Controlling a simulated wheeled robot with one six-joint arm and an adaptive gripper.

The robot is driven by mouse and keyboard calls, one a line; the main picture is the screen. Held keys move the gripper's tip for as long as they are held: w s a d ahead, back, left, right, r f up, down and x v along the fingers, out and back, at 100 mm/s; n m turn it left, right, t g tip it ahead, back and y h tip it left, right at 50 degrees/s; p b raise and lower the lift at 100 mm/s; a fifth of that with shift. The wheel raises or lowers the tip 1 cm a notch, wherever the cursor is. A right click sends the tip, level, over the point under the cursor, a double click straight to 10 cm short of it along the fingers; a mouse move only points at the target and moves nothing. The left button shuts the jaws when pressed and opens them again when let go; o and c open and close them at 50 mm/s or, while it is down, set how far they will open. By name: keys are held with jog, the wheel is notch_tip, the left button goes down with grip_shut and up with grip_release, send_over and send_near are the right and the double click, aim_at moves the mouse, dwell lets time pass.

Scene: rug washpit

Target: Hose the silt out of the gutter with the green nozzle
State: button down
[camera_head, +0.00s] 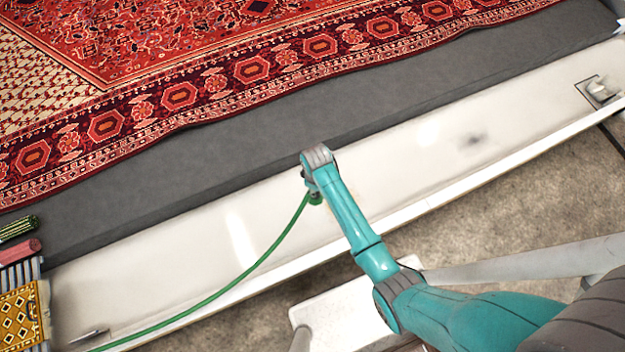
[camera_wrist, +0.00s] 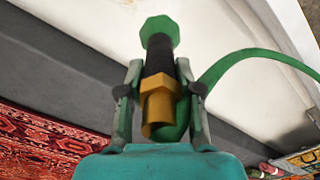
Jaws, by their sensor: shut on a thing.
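The gutter (camera_head: 410,165) is a long pale channel running diagonally across the head view. A dark grey smudge that looks like silt (camera_head: 472,141) lies on its floor right of my arm, with fainter greyish staining elsewhere. My gripper (camera_wrist: 160,68) is shut on the green nozzle (camera_wrist: 160,32), which has a green head, a black grip and a brass fitting. A bit of green (camera_head: 316,198) shows below my wrist in the head view, over the gutter; the rest is hidden. The green hose (camera_head: 270,250) runs from there to the lower left. No water is visible.
A patterned red rug (camera_head: 180,95) lies on the dark grey floor (camera_head: 250,125) beyond the gutter. A metal fitting (camera_head: 600,90) sits at the gutter's right end. Rolled rugs (camera_head: 20,250) and a small yellow rug (camera_head: 20,315) are at the left edge.

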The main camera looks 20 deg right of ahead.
jog(key=d+r, duration=0.2)
jog(key=d, duration=1)
jog(key=d+r, duration=0.1)
jog(key=d, duration=1.1)
jog(key=shift+w+d+r, duration=0.3)
jog(key=shift+w+r, duration=0.1)
jog(key=shift+w, duration=0.05)
dwell(3.9)
jog(key=shift+r, duration=0.1)
dwell(0.4)
